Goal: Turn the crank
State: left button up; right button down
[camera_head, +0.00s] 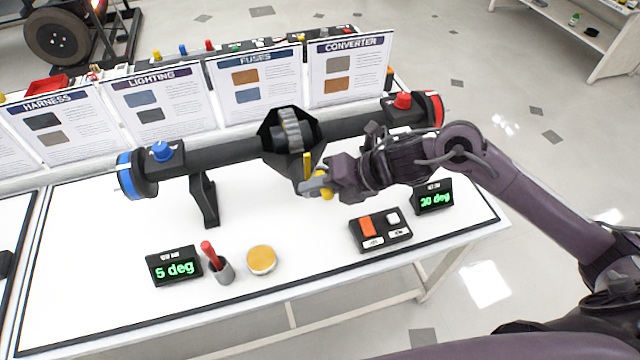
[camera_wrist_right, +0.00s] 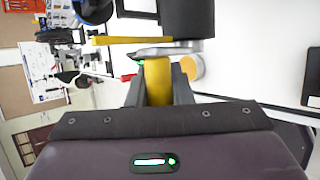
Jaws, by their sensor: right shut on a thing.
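The crank's yellow handle (camera_wrist_right: 157,82) is between the fingers of my right gripper (camera_wrist_right: 158,95) in the right wrist view. In the head view my right gripper (camera_head: 332,183) is shut on the handle at the front of the black housing (camera_head: 290,140), and the fingers hide part of it. A grey crank arm (camera_wrist_right: 165,49) joins the handle. The housing sits mid-way along a black axle tube (camera_head: 225,150) with a toothed grey gear (camera_head: 291,130) in it. My left gripper is not in view.
A blue knob (camera_head: 161,151) and a red knob (camera_head: 402,99) sit on the tube ends. Displays read 5 deg (camera_head: 174,267) and 20 deg (camera_head: 432,198). A switch box (camera_head: 380,230), a cup with a red tool (camera_head: 220,268) and a yellow-topped disc (camera_head: 262,260) stand in front.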

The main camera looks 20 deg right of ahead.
jog(key=a+h+p, duration=0.1)
jog(key=h+p, duration=0.1)
jog(key=shift+a+n+h, duration=0.35)
jog(key=shift+n+h, duration=0.05)
dwell(0.5)
jog(key=c, duration=1.3)
grip_release()
jog(key=shift+a, duration=0.1)
jog(key=b+v, duration=0.1)
jog(key=v, duration=0.6)
jog(key=shift+s+r, duration=0.1)
jog(key=shift+r, duration=0.25)
